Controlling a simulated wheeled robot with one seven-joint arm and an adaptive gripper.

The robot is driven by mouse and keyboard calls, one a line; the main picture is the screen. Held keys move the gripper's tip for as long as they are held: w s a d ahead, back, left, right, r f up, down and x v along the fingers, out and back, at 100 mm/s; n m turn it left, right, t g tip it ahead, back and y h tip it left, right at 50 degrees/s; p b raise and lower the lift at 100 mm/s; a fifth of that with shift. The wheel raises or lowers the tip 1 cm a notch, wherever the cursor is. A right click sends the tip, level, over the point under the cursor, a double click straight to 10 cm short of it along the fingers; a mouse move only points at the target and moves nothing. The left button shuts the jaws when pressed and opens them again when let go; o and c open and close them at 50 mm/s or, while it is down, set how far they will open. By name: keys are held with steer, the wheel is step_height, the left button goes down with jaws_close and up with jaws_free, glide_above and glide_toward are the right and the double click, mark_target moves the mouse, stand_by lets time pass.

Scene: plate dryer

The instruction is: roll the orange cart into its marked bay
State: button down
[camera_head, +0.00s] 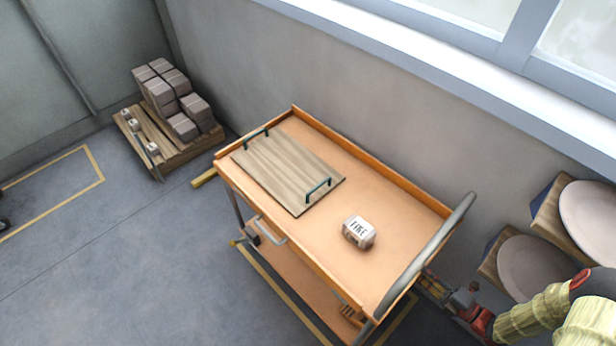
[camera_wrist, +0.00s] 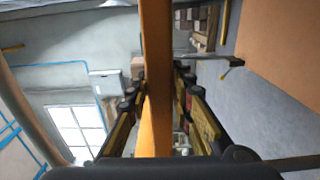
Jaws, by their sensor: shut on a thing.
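The orange cart (camera_head: 400,205) stands near the wall below the window, with a grey push bar (camera_head: 425,260) at its right end. My gripper (camera_head: 438,288) is low at that end, below the bar. Another yellow outline (camera_head: 85,165) lies on open floor at the far left. Which one is the cart's bay I cannot tell.
A wooden tray (camera_head: 285,170) with two dark handles and a small labelled box (camera_head: 358,232) rest on the cart. A pallet (camera_head: 165,150) of grey blocks stands in the back corner. Plates (camera_head: 535,268) in a rack are at the right.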

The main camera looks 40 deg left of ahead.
steer(key=shift+w+d+f+b, duration=0.1)
steer(key=shift+w+f+b, duration=0.1)
steer(key=shift+f+b, duration=0.6)
steer(key=shift+r, duration=0.25)
steer(key=c, duration=1.9)
jaws_free()
steer(key=o, duration=0.4)
steer(key=shift+s+f, duration=0.15)
steer(key=shift+s, duration=0.05)
steer(key=shift+c, duration=0.2)
steer(key=d, duration=1.2)
steer(key=shift+s, duration=0.25)
steer(key=shift+f, duration=0.1)
